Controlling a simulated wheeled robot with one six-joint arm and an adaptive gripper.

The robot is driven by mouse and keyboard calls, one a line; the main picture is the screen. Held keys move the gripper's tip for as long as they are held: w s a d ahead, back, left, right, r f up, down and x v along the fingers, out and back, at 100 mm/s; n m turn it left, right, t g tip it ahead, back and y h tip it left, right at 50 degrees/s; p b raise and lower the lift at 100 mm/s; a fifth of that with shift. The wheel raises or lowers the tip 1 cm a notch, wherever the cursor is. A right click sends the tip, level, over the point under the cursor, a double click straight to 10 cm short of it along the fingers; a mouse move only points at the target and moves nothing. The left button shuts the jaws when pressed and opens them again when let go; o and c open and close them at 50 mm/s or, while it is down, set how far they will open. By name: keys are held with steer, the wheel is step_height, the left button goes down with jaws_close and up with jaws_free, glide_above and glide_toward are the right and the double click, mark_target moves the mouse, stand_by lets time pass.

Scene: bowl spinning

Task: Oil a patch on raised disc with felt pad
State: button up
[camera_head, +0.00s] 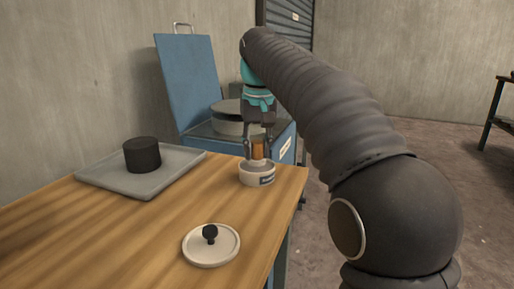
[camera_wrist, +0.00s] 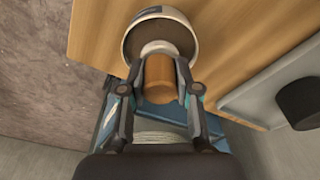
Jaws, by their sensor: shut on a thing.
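My gripper (camera_head: 258,152) is shut on the brown wooden handle of the felt pad (camera_head: 259,149), over the white pot (camera_head: 258,176) at the table's right edge. In the wrist view, my gripper (camera_wrist: 160,85) has a finger on each side of the handle (camera_wrist: 159,72). The pad's pale end (camera_wrist: 159,47) is at the mouth of the open pot (camera_wrist: 133,42); I cannot tell whether it touches what is inside.
A white lid (camera_head: 197,245) with a black knob lies at the table's front. A grey tray (camera_head: 100,176) holding a black cylinder (camera_head: 142,154) is at the left. The blue machine's lid (camera_head: 190,80) stands open. The wooden table (camera_head: 150,225) is clear between the tray, lid and pot.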

mark_target(256, 141)
steer(key=shift+f, duration=0.65)
stand_by(2.3)
step_height(256, 141, up, 3)
steer(key=p, duration=0.2)
steer(key=shift+f+p, duration=0.15)
steer(key=shift+p, duration=0.2)
steer(key=shift+r, duration=2.25)
